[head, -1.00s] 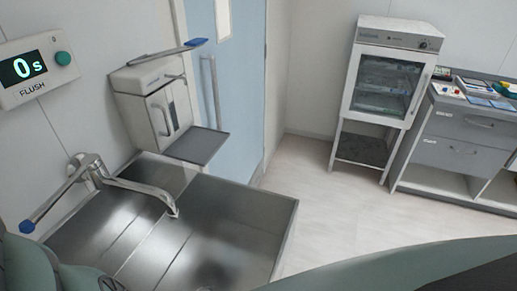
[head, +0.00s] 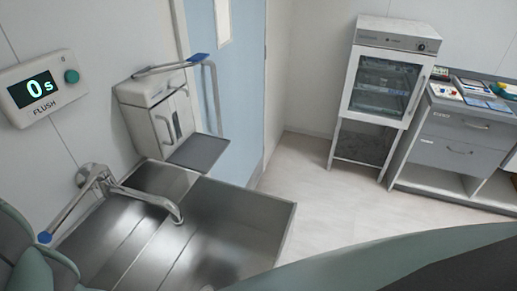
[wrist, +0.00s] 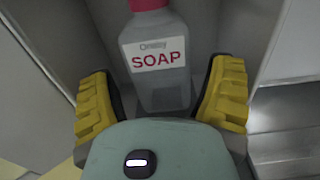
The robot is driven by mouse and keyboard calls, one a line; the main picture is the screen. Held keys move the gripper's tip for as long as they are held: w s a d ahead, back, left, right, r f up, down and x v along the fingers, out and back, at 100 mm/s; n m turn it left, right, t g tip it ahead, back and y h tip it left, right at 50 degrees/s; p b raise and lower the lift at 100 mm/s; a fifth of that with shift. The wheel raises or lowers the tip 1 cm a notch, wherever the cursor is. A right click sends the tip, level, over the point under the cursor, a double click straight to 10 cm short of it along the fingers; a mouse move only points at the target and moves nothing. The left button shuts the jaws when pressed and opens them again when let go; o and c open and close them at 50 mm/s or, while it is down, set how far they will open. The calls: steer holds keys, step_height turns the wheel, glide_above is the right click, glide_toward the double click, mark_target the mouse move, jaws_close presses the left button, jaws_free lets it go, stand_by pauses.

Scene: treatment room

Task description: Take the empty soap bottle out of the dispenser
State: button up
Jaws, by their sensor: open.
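The soap bottle (wrist: 155,88) is in the wrist view: a translucent grey body, a white label with red "SOAP" and a pinkish-red top cut off by the frame edge. It stands in a grey recess (wrist: 100,30). My gripper (wrist: 166,85) is open, its yellow ridged fingers on either side of the bottle's lower part, with gaps visible on both sides. In the head view a white wall box (head: 150,112) with a blue-tipped lever looks like the dispenser. Neither the bottle nor my gripper shows there.
The metal sink (head: 235,215) with its lever tap (head: 150,196) lies below the box. A grey tray (head: 200,153) juts out under the box. A flush panel (head: 42,88) reading 0s is on the wall.

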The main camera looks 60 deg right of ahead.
steer(key=shift+r+p+x, duration=0.2)
steer(key=shift+p+x, duration=0.15)
steer(key=shift+x, duration=0.6)
steer(key=shift+w+f, duration=0.15)
steer(key=shift+w, duration=0.2)
steer(key=shift+c, duration=0.2)
steer(key=shift+s, duration=0.1)
steer(key=c, duration=0.8)
